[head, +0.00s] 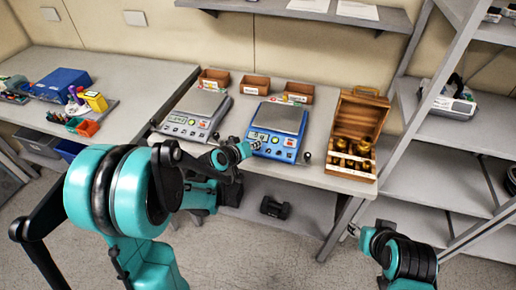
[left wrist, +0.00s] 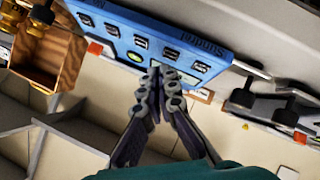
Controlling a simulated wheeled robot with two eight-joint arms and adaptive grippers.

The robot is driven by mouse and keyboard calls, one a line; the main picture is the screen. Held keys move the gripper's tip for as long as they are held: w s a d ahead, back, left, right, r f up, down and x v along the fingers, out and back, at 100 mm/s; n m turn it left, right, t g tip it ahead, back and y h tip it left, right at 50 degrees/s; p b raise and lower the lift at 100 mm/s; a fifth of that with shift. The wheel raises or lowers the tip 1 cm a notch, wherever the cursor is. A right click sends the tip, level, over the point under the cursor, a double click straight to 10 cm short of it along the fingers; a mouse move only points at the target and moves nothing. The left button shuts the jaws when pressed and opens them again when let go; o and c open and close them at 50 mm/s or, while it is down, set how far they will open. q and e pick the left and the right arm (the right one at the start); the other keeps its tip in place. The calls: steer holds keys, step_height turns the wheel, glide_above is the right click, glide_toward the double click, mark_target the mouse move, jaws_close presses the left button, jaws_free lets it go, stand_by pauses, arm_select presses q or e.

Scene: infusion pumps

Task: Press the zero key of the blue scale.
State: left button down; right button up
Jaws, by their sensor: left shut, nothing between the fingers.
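The blue scale (head: 278,132) stands on the bench with a silver pan, a lit display and a red-and-white patch on its front panel. The left wrist view shows its blue panel (left wrist: 150,38) close up, with a row of several dark keys, a green spot and a red patch; I cannot read which key is zero. My left gripper (head: 252,146) is shut and empty at the scale's front left. Its fingertips (left wrist: 157,72) overlap the panel's edge in the left wrist view; I cannot tell if they touch. My right gripper (head: 353,230) is low, away from the bench; its fingers are unclear.
A grey-white scale (head: 197,112) stands left of the blue one. Small cardboard bins (head: 255,84) are behind. A wooden box of brass weights (head: 356,140) stands at right. Metal shelving (head: 440,130) is further right. The left bench holds a blue case (head: 62,81).

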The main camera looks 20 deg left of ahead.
arm_select(q)
steer(key=shift+f, duration=0.1)
stand_by(0.6)
steer(key=shift+w+f+b, duration=0.1)
steer(key=shift+f+b, duration=0.2)
steer(key=shift+b, duration=0.15)
steer(key=shift+f+b, duration=0.35)
stand_by(0.3)
steer(key=shift+r, duration=0.1)
steer(key=shift+r+p, duration=0.55)
steer(key=shift+r, duration=0.1)
steer(key=r+p, duration=0.1)
steer(key=s+r+p, duration=0.1)
steer(key=r, duration=0.1)
steer(key=r+p, duration=0.2)
steer(key=shift+s, duration=0.3)
steer(key=shift+f, duration=0.1)
